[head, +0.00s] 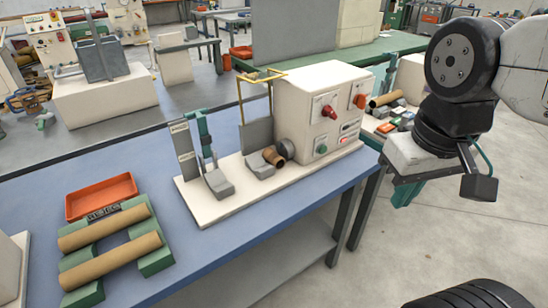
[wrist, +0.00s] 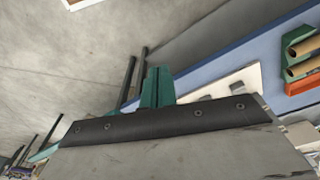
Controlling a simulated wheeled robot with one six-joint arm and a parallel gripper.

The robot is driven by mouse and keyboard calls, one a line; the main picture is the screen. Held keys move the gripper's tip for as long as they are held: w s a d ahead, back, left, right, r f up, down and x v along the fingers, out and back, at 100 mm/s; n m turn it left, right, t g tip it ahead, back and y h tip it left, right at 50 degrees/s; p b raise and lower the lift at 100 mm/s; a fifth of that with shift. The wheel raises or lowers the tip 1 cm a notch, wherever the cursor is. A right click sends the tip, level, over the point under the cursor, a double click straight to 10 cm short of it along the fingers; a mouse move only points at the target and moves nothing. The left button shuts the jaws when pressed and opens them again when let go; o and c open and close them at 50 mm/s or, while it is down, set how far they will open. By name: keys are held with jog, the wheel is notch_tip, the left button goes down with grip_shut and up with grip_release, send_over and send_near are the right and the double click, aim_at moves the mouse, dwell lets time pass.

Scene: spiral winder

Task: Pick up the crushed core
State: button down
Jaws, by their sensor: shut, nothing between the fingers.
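Two long brown cardboard cores, a far one (head: 104,227) and a near one (head: 112,262), lie across a green cradle (head: 156,263) on the blue bench. A short brown core (head: 272,157) sits at the winder's spindle. I cannot make out crushing on any of them. My gripper (head: 402,195) hangs in the air right of the bench, far from the cores. Its teal fingers (wrist: 156,86) are shut and empty in the wrist view, where core ends (wrist: 305,46) show at the far right.
An empty orange tray (head: 100,196) lies behind the cradle, with a dark label beside it. The cream winder (head: 318,110) with red and green controls stands on a base plate. A cluttered table (head: 372,125) is behind. The bench front between cradle and winder is bare.

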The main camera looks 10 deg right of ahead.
jog(key=c, duration=1.5)
grip_release()
jog(key=shift+w, duration=0.25)
jog(key=o, duration=0.4)
jog(key=w+d+f+t, duration=0.1)
jog(key=w+f, duration=0.3)
jog(key=w, duration=0.9)
jog(key=shift+d+t+h, duration=0.25)
jog(key=shift+t+h, duration=0.15)
jog(key=shift+t, duration=0.5)
jog(key=t+y, duration=0.2)
jog(key=t, duration=0.4)
send_near(281, 160)
jog(key=d+r, duration=0.3)
jog(key=d, duration=0.3)
jog(key=w+a+f+y, duration=0.1)
jog(key=f, duration=0.1)
jog(key=w+a+f+t+y, duration=0.1)
jog(key=a+f, duration=0.1)
jog(key=w+a+f+t+y, duration=0.1)
jog(key=f, duration=0.2)
jog(key=shift+a+n+y, duration=0.3)
jog(key=shift+y, duration=0.1)
jog(key=shift+f+t, duration=0.1)
jog(key=shift+t, duration=0.2)
jog(key=shift+w+a+f, duration=0.25)
jog(key=shift+w+a, duration=0.05)
jog(key=shift+w, duration=0.15)
jog(key=shift+x, duration=3.45)
